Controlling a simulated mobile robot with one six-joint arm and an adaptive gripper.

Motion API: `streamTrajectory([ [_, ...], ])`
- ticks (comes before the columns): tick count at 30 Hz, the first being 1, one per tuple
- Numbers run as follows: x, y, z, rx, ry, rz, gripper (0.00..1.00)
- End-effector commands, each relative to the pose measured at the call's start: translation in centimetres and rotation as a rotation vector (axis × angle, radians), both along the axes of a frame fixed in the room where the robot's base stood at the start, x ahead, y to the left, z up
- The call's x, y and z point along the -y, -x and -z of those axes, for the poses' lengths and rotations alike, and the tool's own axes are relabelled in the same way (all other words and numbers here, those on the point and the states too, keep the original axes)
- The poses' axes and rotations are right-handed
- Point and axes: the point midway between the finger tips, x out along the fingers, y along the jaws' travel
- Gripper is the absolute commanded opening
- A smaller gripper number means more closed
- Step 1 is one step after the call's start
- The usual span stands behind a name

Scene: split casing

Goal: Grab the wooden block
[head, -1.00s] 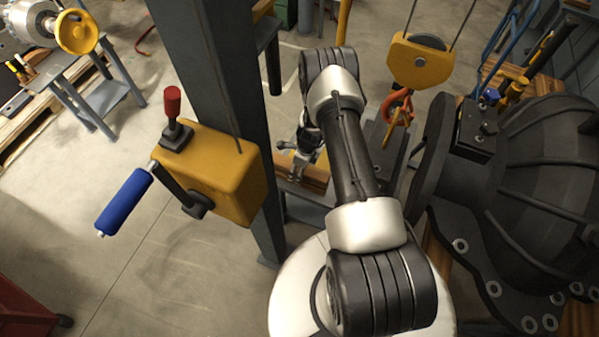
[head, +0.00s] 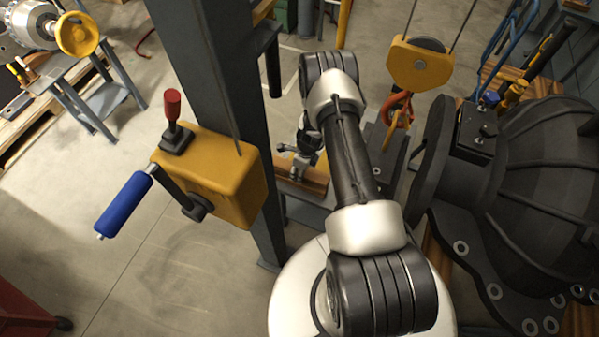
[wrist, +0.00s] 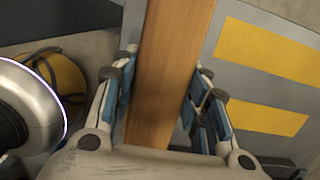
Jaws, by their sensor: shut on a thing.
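The wooden block (wrist: 167,75) is a long brown beam. In the wrist view it runs from the top edge down between the fingers of my gripper (wrist: 160,105). The blue-padded fingers sit on both sides of the block, and my gripper is shut on it. In the head view the block (head: 311,178) shows as a brown bar beside the dark post, with my gripper (head: 298,168) at it. My arm partly hides its right side. I cannot tell from these views whether the block is clear of the surface under it.
A dark steel post (head: 222,100) stands just left of my arm, with a yellow crank box (head: 215,175) on it. A yellow hook block (head: 420,62) hangs to the right. A large black casing (head: 545,165) fills the right side. Open floor (head: 150,260) lies at left.

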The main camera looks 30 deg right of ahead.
Motion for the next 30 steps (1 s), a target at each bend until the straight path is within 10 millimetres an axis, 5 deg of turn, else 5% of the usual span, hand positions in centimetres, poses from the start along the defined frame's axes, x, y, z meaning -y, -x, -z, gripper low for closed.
streamTrajectory([
  [17, 0.0, -0.1, -1.8, 0.002, 0.001, -0.001, 0.07],
  [22, 0.1, -0.2, -5.1, 0.003, 0.001, 0.000, 0.07],
  [30, 0.1, -0.2, -13.2, 0.004, 0.002, -0.001, 0.07],
])
